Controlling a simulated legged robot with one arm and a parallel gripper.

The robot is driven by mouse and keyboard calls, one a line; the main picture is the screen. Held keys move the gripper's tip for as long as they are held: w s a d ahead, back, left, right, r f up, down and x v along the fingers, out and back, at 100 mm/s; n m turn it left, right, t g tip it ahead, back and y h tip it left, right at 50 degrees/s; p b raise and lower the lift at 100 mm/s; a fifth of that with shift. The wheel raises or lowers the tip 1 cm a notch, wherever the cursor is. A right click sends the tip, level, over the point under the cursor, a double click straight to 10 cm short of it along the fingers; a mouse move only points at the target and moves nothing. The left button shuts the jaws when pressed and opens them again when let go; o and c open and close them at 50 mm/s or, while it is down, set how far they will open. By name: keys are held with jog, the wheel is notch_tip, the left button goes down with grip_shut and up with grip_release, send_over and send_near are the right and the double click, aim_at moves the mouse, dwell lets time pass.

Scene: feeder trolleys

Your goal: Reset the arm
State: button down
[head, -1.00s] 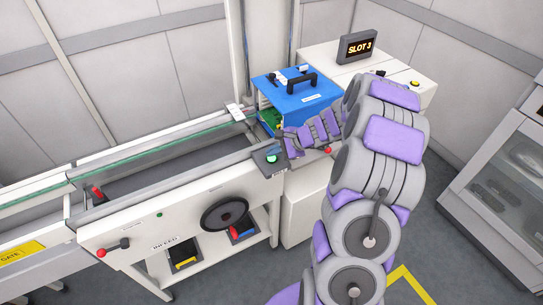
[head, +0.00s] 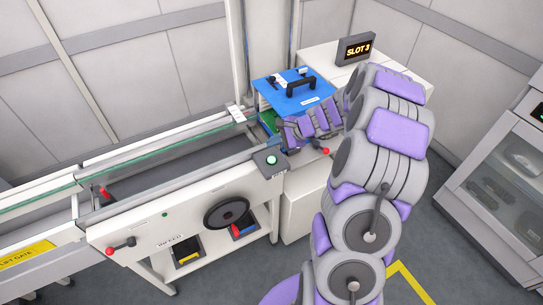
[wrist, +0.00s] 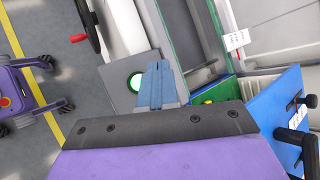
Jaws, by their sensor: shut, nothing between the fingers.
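My gripper (wrist: 158,88) shows in the wrist view as two blue-grey fingers pressed together, with nothing between them. It sits over the small grey box with a lit green button (wrist: 135,82); I cannot tell whether it touches it. In the head view, the green button (head: 271,160) shows just left of my purple and grey wrist, and the fingertips are hard to make out there. The arm reaches up from the bottom of the picture and bends left toward the blue feeder box.
The blue box (head: 296,97) with a black handle stands right behind my wrist. A conveyor (head: 170,205) with a black handwheel (head: 226,212) and red-knobbed levers runs left. A SLOT 3 display (head: 357,48) stands on a white cabinet. A glass-door cabinet (head: 505,190) stands right.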

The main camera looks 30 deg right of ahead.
dwell(0.4)
jog(key=s+a+r+n+g, duration=0.3)
jog(key=s+a+r+n, duration=0.2)
jog(key=s+a, duration=0.4)
jog(key=s+a+r+n+g, duration=0.3)
jog(key=s+a+r+n, duration=0.3)
jog(key=a, duration=0.4)
jog(key=s+d+r+n+g+h, duration=0.1)
jog(key=s+n+h, duration=0.2)
jog(key=s, duration=0.9)
jog(key=s+d+r+n+g+h, duration=0.1)
jog(key=s+n+h, duration=0.2)
jog(key=s, duration=0.9)
jog(key=shift+d+r+n, duration=0.15)
jog(key=shift+r+n, duration=0.2)
jog(key=shift+n, duration=0.25)
